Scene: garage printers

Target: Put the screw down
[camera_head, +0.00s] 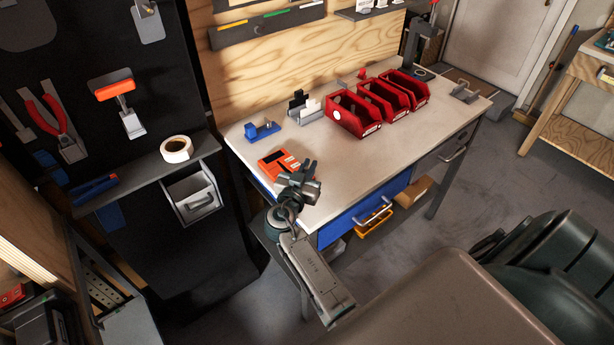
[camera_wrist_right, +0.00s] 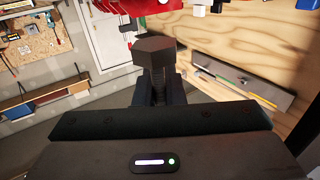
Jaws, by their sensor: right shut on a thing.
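The screw (camera_wrist_right: 155,65) is a large dark hex-head bolt with a threaded shank. In the right wrist view it stands head up between the two fingers of my right gripper (camera_wrist_right: 158,92), which is shut on it. In the head view my right gripper (camera_head: 303,172) is over the left front part of the workbench (camera_head: 335,170), close to an orange device. The screw is too small and dark there to make out clearly. I cannot tell its height above the bench. My left gripper is in neither view.
The orange device with a dark screen (camera_head: 272,169) lies beside my right gripper. A blue holder (camera_head: 262,132) and three red bins (camera_head: 353,113) stand toward the back. The bench's front middle is clear. A tool wall with a shelf (camera_head: 140,178) is at left.

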